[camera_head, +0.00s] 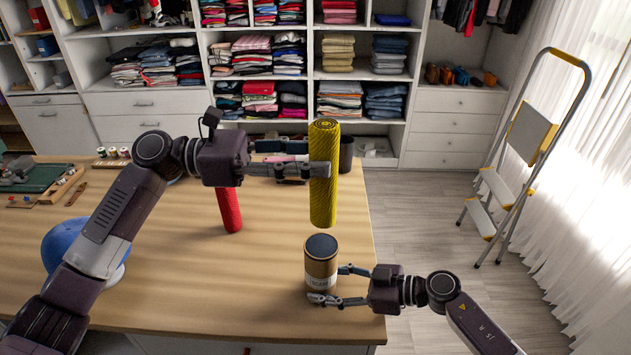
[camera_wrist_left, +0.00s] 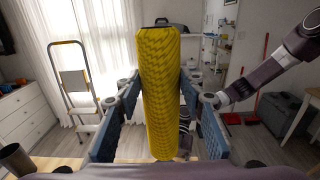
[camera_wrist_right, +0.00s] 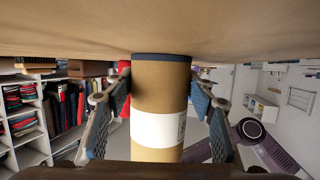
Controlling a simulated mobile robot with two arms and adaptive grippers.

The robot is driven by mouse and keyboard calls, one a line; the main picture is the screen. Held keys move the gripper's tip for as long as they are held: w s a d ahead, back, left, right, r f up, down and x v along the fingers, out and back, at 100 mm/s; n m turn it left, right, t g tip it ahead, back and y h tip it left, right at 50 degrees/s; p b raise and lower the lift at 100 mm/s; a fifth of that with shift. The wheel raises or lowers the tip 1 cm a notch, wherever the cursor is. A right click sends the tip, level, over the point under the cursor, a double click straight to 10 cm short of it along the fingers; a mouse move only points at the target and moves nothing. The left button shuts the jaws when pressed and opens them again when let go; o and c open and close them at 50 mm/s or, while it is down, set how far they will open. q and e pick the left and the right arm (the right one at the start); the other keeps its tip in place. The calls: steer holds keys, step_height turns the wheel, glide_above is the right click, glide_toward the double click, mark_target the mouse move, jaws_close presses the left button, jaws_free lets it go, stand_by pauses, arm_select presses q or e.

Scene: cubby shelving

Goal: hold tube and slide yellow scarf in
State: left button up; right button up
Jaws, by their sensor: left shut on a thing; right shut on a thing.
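The yellow scarf (camera_head: 323,185) is a rolled, patterned cylinder held upright in the air. My left gripper (camera_head: 318,169) is shut on it around its middle. The left wrist view also shows the scarf (camera_wrist_left: 160,90) between both finger pads. The tube (camera_head: 320,268) is a brown cardboard cylinder with a white label and a dark top, standing upright on the table near its front right edge. My right gripper (camera_head: 330,284) is shut on the tube, low on its body. The right wrist view shows the tube (camera_wrist_right: 160,100) between the fingers. The scarf is above the tube, apart from it.
A red roll (camera_head: 229,209) stands on the wooden table (camera_head: 200,285). A blue cap (camera_head: 65,245) lies at the left, partly behind my left arm. A dark cup (camera_head: 346,153) stands at the back right. Shelves of folded clothes are behind; a stepladder (camera_head: 525,150) stands right.

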arm_select(q)
step_height(320, 180, down, 16)
stand_by(2.2)
steer(key=o, duration=1.3)
steer(key=shift+s, duration=0.1)
steer(key=a, duration=1.2)
